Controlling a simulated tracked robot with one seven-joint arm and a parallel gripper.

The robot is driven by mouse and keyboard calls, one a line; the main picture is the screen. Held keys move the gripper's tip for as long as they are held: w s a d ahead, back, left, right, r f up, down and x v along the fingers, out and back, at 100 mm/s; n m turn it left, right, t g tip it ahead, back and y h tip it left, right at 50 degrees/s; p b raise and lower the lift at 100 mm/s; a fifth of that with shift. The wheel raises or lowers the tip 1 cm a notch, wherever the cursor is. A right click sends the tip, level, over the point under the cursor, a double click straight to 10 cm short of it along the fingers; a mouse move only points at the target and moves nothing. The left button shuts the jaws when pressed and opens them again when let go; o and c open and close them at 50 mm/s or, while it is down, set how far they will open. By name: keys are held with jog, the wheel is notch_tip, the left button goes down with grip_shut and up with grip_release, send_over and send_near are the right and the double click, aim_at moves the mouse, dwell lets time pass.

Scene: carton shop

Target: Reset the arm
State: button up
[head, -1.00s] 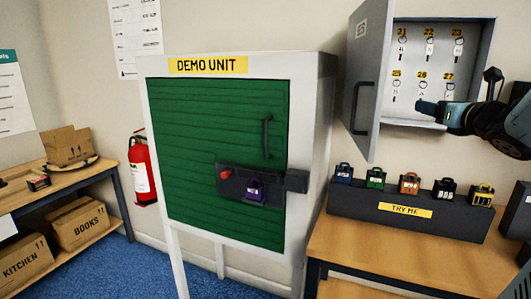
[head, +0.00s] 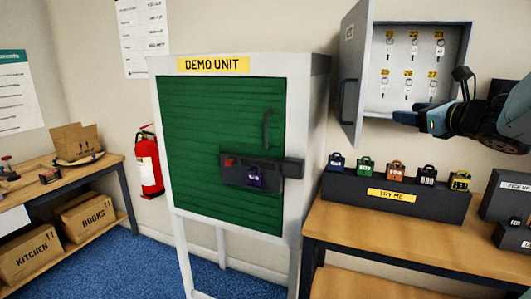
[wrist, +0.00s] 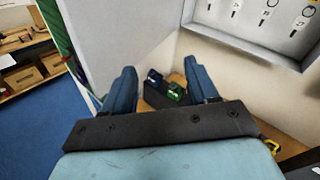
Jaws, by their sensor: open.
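My gripper (head: 412,118) is at the right in the head view, in front of the lower part of the open key cabinet (head: 465,60). In the wrist view its two blue fingers (wrist: 163,92) stand apart with nothing between them. Beyond them show a dark blue padlock (wrist: 154,77) and a green padlock (wrist: 176,92). My gripper touches nothing that I can make out.
The grey cabinet door (head: 352,75) stands open left of my gripper. Below is a bench (head: 400,240) with a "TRY ME" rack (head: 345,190) of several padlocks. The "DEMO UNIT" (head: 300,110) has its green door shut, with a purple padlock (head: 257,177) on its latch.

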jog(key=s+a+f+n+g+y, duration=0.1)
jog(key=s+a+f+n+g, duration=0.35)
jog(key=a+n, duration=0.25)
jog(key=s+a+f+n+g+y, duration=0.1)
jog(key=s+a+f+n+g, duration=0.2)
jog(key=s+a+n, duration=0.35)
jog(key=s+f+n+g+h, duration=0.1)
jog(key=s+f+n+h, duration=0.1)
jog(key=n, duration=0.6)
jog(key=s+d+f+n+g+h, duration=0.1)
jog(key=s+f+n+g+h, duration=0.1)
jog(key=s+n+h, duration=0.3)
jog(key=s+f+n, duration=0.1)
jog(key=n, duration=0.2)
jog(key=shift+s+d, duration=0.25)
jog(key=shift+d, duration=0.05)
jog(key=shift+f, duration=0.1)
dwell(0.6)
